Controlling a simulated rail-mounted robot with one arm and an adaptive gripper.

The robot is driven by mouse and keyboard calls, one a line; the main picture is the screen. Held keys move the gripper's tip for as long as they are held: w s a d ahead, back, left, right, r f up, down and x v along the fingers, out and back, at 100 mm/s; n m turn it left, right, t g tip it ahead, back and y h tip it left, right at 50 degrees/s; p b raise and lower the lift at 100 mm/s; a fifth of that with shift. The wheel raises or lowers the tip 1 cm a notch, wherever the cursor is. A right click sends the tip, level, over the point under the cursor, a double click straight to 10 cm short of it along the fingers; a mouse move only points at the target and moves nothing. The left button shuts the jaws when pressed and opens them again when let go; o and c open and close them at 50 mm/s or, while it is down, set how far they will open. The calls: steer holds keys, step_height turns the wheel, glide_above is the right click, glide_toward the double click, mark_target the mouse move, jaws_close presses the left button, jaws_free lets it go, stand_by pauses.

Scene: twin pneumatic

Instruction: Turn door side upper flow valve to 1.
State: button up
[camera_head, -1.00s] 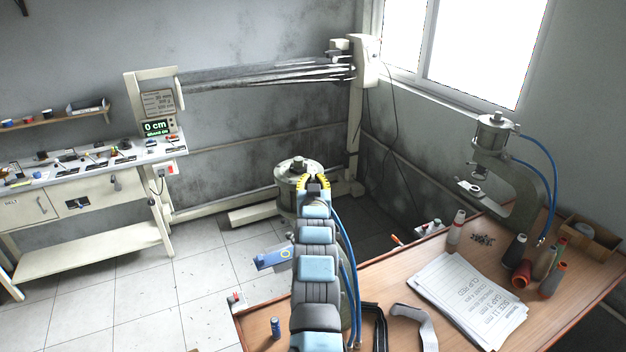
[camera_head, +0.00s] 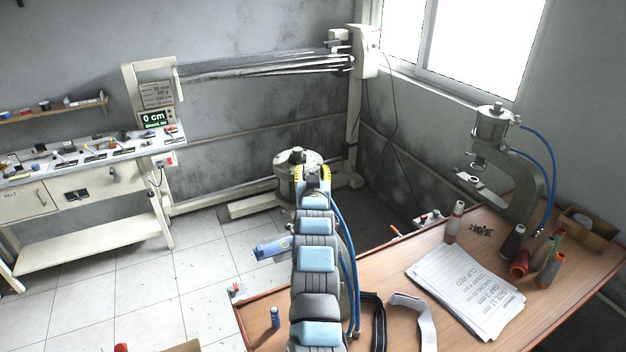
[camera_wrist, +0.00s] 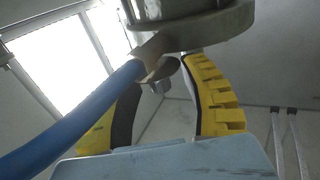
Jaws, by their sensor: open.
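My gripper (camera_head: 312,172) has yellow and black fingers, is open, and stands in front of the grey pneumatic cylinder (camera_head: 291,180) of the middle press. In the wrist view the fingers (camera_wrist: 163,75) point up on either side of a thick blue hose (camera_wrist: 75,120) and a small dark metal fitting (camera_wrist: 161,72), under the cylinder's round flange (camera_wrist: 215,28). I cannot tell whether the fitting is the flow valve; no number or dial is readable. My arm hides most of this press in the head view. A second press (camera_head: 494,128) with blue hoses stands at right.
The wooden table (camera_head: 385,265) holds papers (camera_head: 466,290), thread spools (camera_head: 519,264) and straps (camera_head: 412,318). A blue hose (camera_head: 347,240) runs alongside my arm. A white workbench (camera_head: 90,160) stands at left.

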steer(key=shift+s+d, duration=0.1)
steer(key=shift+r, duration=0.1)
steer(key=shift+s+a, duration=0.2)
steer(key=shift+s, duration=0.4)
steer(key=s+b, duration=0.3)
steer(key=s, duration=1.3)
steer(key=shift+s+d, duration=0.15)
steer(key=shift+d, duration=0.25)
steer(key=shift+r, duration=0.15)
